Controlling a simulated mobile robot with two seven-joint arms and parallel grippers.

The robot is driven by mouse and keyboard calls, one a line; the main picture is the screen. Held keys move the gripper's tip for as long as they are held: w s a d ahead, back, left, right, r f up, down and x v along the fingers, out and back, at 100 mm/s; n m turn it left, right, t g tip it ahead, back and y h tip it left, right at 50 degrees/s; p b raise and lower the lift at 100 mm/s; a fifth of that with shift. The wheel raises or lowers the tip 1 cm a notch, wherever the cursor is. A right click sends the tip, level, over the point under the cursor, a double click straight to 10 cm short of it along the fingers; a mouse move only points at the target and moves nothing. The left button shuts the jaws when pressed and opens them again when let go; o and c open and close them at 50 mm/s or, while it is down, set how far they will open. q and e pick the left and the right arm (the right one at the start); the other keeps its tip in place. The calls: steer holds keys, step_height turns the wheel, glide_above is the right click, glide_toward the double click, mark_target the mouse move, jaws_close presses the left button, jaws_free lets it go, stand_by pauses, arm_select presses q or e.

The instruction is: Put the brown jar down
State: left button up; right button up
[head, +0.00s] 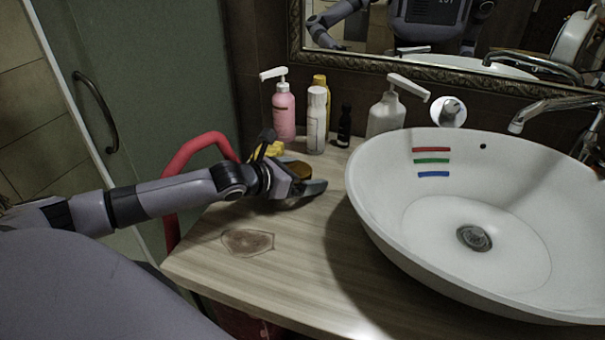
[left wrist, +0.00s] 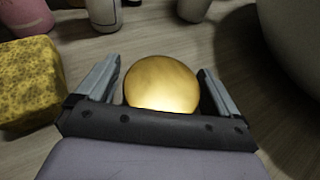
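The brown jar with a gold-brown lid (head: 298,169) is upright at the counter's left part, seemingly resting on the wood. In the left wrist view its round gold lid (left wrist: 161,84) shows between the two grey fingers. My left gripper (head: 304,182) is low over the counter, with its fingers on either side of the jar. A narrow gap shows between the lid and each finger, so it looks open around the jar. The jar's lower part is hidden by the gripper. My right gripper is not in view.
A yellow sponge (left wrist: 30,82) lies close beside the left finger. A pink pump bottle (head: 283,112), a white bottle (head: 316,120), a small dark bottle (head: 344,126) and a white pump bottle (head: 386,115) stand behind. The white basin (head: 365,205) is at right. The front counter has a brown stain (head: 247,241).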

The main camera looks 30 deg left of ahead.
arm_select(q)
steer(key=shift+r, duration=0.2)
steer(key=v, duration=0.8)
steer(key=shift+s+a+f, duration=0.1)
steer(key=shift+f, duration=0.05)
steer(key=shift+p+v, duration=0.3)
steer(key=shift+v, duration=1.55)
